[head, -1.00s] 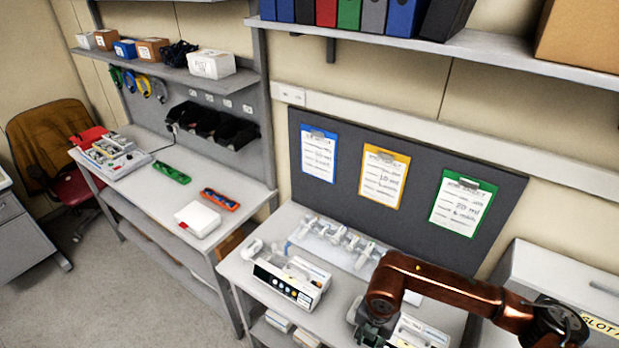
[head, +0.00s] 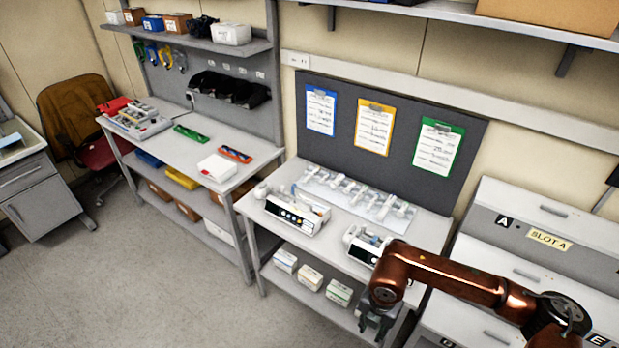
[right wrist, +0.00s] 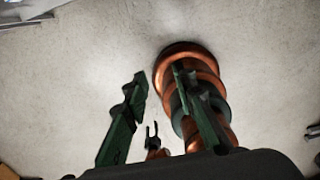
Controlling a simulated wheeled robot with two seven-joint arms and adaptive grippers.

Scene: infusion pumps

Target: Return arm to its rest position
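My right arm, copper-coloured, comes in from the lower right of the head view. Its gripper (head: 376,322) hangs down in front of the right-hand bench, close to its front edge and lower shelf. In the right wrist view the gripper (right wrist: 160,80) has its two green-and-black fingers well apart. Nothing is between them but grey floor and copper parts of my own body below. A small dark forked part of mine also shows there, too small to make out. My left gripper cannot be identified in either view.
The bench (head: 345,243) holds a white infusion pump (head: 300,219), a second pump (head: 362,248) beside my arm, and a clear tray (head: 352,196). Boxes stand on its lower shelf. Grey drawers (head: 545,235) stand to the right. Floor (head: 150,280) at left is clear.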

